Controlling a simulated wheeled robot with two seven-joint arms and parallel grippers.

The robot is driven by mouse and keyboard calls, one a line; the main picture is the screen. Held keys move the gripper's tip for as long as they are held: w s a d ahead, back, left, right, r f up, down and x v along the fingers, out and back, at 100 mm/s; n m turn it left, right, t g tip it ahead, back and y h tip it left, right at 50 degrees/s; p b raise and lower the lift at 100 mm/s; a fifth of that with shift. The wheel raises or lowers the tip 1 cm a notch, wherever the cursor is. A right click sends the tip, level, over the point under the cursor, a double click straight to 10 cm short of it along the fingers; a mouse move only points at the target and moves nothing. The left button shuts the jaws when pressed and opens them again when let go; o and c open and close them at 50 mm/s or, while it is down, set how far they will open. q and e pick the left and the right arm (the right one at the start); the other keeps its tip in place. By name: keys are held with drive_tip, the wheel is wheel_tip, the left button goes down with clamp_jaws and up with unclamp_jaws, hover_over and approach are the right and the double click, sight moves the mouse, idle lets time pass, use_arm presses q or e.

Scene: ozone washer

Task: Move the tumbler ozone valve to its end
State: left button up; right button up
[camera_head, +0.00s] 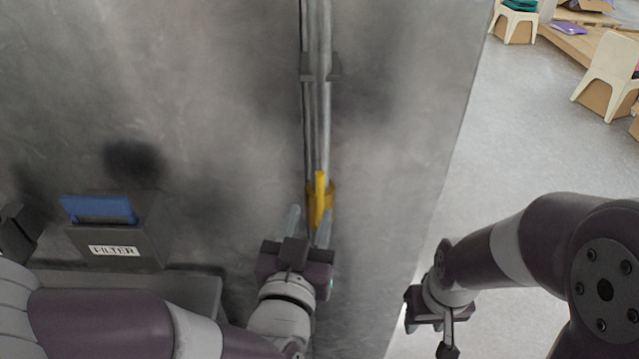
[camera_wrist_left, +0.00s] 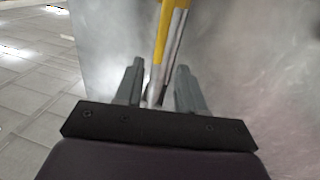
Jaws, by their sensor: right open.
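The yellow valve handle (camera_head: 320,192) sits on a vertical metal pipe (camera_head: 323,120) on the grey wall panel. In the head view my left gripper (camera_head: 307,224) is just below it, its two fingers apart and pointing up at the handle. In the left wrist view the yellow handle (camera_wrist_left: 164,40) and the grey pipe stand between the two open fingers of the left gripper (camera_wrist_left: 156,85). I cannot tell whether a finger touches the handle. My right gripper (camera_head: 430,318) hangs at the lower right, open, away from the valve.
A box labelled FILTER (camera_head: 118,240) with a blue handle (camera_head: 98,209) is on the left, near my left arm. A pipe bracket (camera_head: 320,68) is above the valve. Open floor (camera_head: 520,130) lies right of the panel, with chairs (camera_head: 608,75) farther back.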

sight(319, 187)
use_arm(q)
drive_tip(key=w, duration=0.1)
drive_tip(key=w+p, duration=0.1)
drive_tip(key=w+r, duration=0.1)
drive_tip(key=shift+d, duration=0.4)
drive_tip(key=w, duration=0.2)
drive_tip(key=w+p, duration=0.1)
drive_tip(key=w, duration=0.1)
drive_tip(key=w+f, duration=0.1)
drive_tip(key=w, duration=0.1)
drive_tip(key=shift+d, duration=0.35)
drive_tip(key=shift+w+d+p, duration=0.1)
drive_tip(key=shift+w+p, duration=0.1)
drive_tip(key=shift+p, duration=0.1)
drive_tip(key=shift+s+r, duration=0.15)
drive_tip(key=shift+s, duration=0.45)
drive_tip(key=shift+w, duration=0.25)
clamp_jaws()
use_arm(e)
wheel_tip(319, 187, up, 3)
drive_tip(key=shift+s+r, duration=0.1)
